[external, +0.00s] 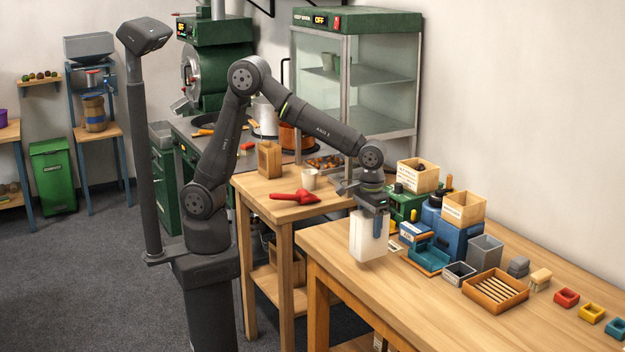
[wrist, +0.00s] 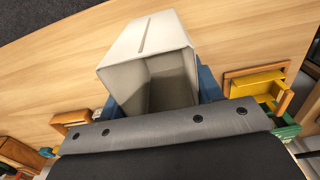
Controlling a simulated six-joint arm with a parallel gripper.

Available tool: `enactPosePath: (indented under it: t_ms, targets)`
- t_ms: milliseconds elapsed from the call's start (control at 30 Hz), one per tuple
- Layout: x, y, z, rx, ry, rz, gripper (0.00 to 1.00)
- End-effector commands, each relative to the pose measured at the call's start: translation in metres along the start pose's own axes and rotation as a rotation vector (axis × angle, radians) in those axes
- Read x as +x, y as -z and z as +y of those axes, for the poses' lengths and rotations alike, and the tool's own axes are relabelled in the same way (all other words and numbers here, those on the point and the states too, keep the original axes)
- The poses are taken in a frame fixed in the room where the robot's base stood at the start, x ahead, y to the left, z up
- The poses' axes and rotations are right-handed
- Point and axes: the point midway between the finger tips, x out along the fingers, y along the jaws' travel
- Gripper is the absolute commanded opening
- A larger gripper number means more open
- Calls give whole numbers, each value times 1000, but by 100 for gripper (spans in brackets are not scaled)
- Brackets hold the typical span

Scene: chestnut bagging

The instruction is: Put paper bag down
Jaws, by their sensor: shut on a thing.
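A white paper bag (external: 367,238) hangs upright from my gripper (external: 372,207) near the left end of the right-hand wooden table. In the wrist view the bag (wrist: 150,42) shows its open top and its empty-looking grey inside. Blue finger parts (wrist: 208,84) show on both sides of the bag, and my gripper is shut on it. The bag's bottom is close to the tabletop, but I cannot tell whether it touches.
The wooden table (external: 430,312) is clear in front of the bag. To the right stand a blue machine (external: 458,240), a grey bin (external: 485,251) and a slatted wooden tray (external: 497,291). A red scoop (external: 297,196) lies on the smaller table behind.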

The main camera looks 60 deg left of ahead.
Motion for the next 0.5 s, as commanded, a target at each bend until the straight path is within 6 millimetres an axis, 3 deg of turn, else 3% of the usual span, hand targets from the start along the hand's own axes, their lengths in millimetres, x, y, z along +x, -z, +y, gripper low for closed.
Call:
enactPosePath:
  t_ms: [300,500]
  targets:
    - [37,1,-1,0,2,-2,28]
    - [41,1,0,0,0,0,28]
